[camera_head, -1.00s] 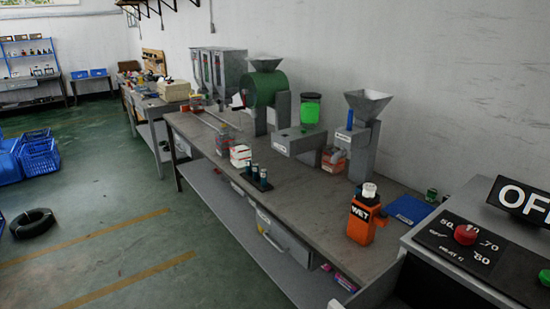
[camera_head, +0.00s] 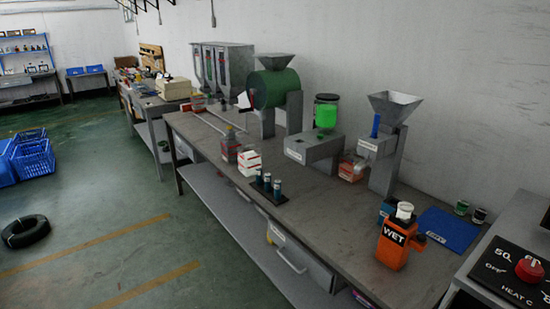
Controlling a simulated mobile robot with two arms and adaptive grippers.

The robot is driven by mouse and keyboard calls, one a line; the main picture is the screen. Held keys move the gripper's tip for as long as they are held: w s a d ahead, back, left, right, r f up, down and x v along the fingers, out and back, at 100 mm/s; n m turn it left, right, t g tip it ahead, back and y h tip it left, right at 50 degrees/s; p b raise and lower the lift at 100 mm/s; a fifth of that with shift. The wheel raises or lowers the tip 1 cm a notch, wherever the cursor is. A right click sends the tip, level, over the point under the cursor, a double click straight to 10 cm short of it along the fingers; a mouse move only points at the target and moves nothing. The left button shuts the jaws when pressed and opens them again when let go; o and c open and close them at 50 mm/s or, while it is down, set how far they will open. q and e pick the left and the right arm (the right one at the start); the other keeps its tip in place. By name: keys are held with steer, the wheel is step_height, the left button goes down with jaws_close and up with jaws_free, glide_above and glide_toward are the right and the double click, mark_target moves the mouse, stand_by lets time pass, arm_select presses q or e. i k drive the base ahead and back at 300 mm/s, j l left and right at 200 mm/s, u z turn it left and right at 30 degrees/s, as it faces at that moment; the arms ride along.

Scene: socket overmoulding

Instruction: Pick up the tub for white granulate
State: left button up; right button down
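No tub is clearly marked as the one for white granulate, and I cannot tell which it is. A clear tub with a reddish lower part (camera_head: 230,148) stands near the front edge of the long grey workbench. White-and-red boxes or tubs (camera_head: 248,162) stand right beside it. Another small white-and-red tub (camera_head: 198,103) stands farther back, in front of the tall grey dispensers (camera_head: 222,70). An orange-red container (camera_head: 351,172) sits near the grey machine with the green-filled jar. Neither of my grippers is in view.
The workbench (camera_head: 310,215) carries a green drum machine (camera_head: 272,90), a green-filled jar (camera_head: 326,113), a funnel machine (camera_head: 392,125), dark cylinders (camera_head: 266,185) and an orange "WET" device (camera_head: 394,245). The floor beside the bench is open.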

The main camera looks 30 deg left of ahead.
mark_target(249, 156)
steer(key=i+j+z, duration=0.2)
steer(key=j, duration=0.55)
steer(key=i+j+z, duration=0.2)
steer(key=j, duration=0.5)
steer(key=j+z, duration=0.15)
steer(key=j, duration=0.6)
